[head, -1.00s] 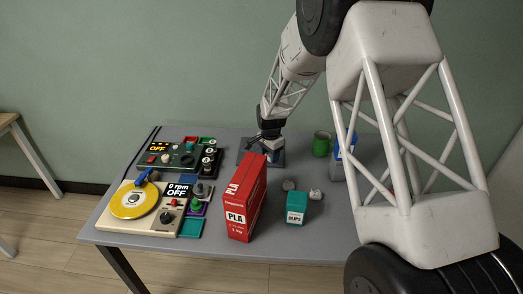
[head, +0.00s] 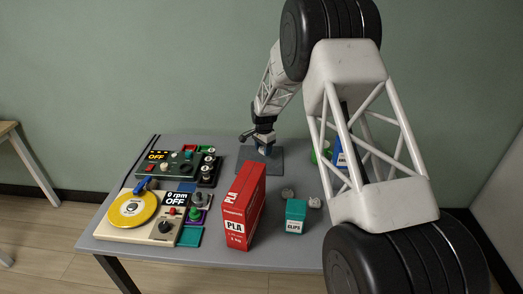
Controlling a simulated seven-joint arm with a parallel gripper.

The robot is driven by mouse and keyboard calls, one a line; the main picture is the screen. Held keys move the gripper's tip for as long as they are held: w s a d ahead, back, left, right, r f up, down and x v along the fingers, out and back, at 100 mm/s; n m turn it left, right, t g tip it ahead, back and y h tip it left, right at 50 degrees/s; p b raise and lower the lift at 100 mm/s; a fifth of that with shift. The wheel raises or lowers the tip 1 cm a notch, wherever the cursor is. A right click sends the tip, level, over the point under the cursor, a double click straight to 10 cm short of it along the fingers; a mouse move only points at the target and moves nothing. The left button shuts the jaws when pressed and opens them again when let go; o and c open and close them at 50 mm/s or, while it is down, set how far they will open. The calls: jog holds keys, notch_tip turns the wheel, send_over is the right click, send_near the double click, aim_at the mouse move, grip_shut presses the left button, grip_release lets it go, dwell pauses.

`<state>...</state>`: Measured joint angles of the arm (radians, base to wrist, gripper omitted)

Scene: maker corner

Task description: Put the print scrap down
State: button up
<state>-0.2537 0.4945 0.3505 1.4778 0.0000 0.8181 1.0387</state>
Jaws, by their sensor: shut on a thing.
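My gripper (head: 262,139) is above the back middle of the table, pointing down. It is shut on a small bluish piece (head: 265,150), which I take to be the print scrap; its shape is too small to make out. The piece is over a dark grey square mat (head: 273,167). I cannot tell whether it touches the mat.
A tall red PLA box (head: 240,210) and a teal clips box (head: 295,217) stand in front. A yellow-disc device (head: 132,209) and a dark control panel (head: 170,164) fill the left. A green mug (head: 327,152) and blue container (head: 341,158) are partly behind my arm.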

aim_at(261, 149)
jog(key=shift+w+a+f, duration=0.1)
jog(key=shift+w+a, duration=0.1)
jog(key=shift+w, duration=0.6)
jog(key=shift+w+a+f, duration=0.1)
jog(key=shift+w+a, duration=0.1)
jog(key=shift+w, duration=0.55)
jog(key=shift+w+a+f, duration=0.1)
jog(key=shift+w+a, duration=0.1)
jog(key=shift+w, duration=0.6)
jog(key=shift+f, duration=1.7)
jog(key=shift+f, duration=0.15)
jog(key=o, duration=0.9)
notch_tip(261, 149, up, 12)
jog(key=shift+r, duration=0.2)
